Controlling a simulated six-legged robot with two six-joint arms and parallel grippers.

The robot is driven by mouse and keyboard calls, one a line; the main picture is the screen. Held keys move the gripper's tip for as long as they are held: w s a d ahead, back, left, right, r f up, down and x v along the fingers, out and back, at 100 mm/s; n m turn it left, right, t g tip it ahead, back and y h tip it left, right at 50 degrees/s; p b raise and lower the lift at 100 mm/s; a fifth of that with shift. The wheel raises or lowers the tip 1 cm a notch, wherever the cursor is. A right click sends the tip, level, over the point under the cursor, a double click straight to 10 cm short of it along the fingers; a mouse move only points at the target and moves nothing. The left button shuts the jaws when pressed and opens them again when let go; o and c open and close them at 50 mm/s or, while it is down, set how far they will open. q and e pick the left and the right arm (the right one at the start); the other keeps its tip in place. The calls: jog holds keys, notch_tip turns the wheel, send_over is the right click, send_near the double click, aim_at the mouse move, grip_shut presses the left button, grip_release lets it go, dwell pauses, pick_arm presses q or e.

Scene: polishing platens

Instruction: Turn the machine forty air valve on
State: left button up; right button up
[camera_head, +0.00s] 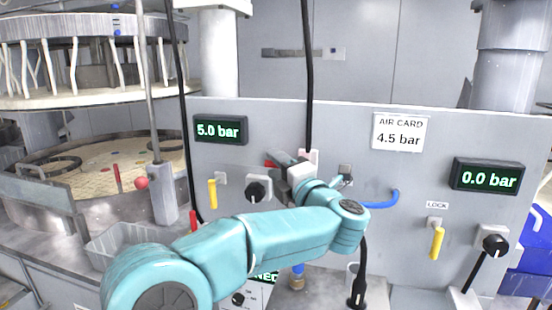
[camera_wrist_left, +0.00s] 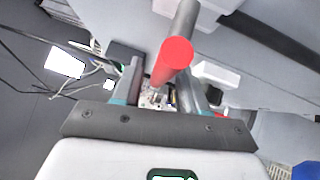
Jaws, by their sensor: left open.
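My left arm reaches across the lower middle of the head view, and its gripper (camera_head: 288,168) is at the grey panel (camera_head: 345,150), seen partly from behind. In the left wrist view the gripper (camera_wrist_left: 160,78) is open. A grey rod with a red end (camera_wrist_left: 172,58) shows in front of or between the fingers; I cannot tell if they touch it. In the head view a bit of red (camera_head: 271,160) shows beside the gripper, mostly hidden. No label naming machine forty is readable. My right gripper is not in view.
The panel carries a 5.0 bar display (camera_head: 220,130), an AIR CARD sign reading 4.5 bar (camera_head: 400,133), and a 0.0 bar display (camera_head: 487,176). Yellow handles (camera_head: 213,193) and black knobs (camera_head: 258,190) stick out. A black cable (camera_head: 307,80) hangs by the gripper. A clear tray (camera_head: 122,243) stands left.

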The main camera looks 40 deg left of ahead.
pick_arm(q)
jog(key=shift+w+a, duration=0.2)
jog(key=shift+a, duration=0.1)
jog(key=shift+s+d+r, duration=0.1)
jog(key=shift+s+r, duration=0.1)
jog(key=shift+s, duration=0.1)
jog(key=shift+w, duration=0.1)
jog(key=shift+c, duration=0.8)
jog(key=shift+w+f, duration=0.1)
jog(key=shift+f, duration=0.05)
grip_shut()
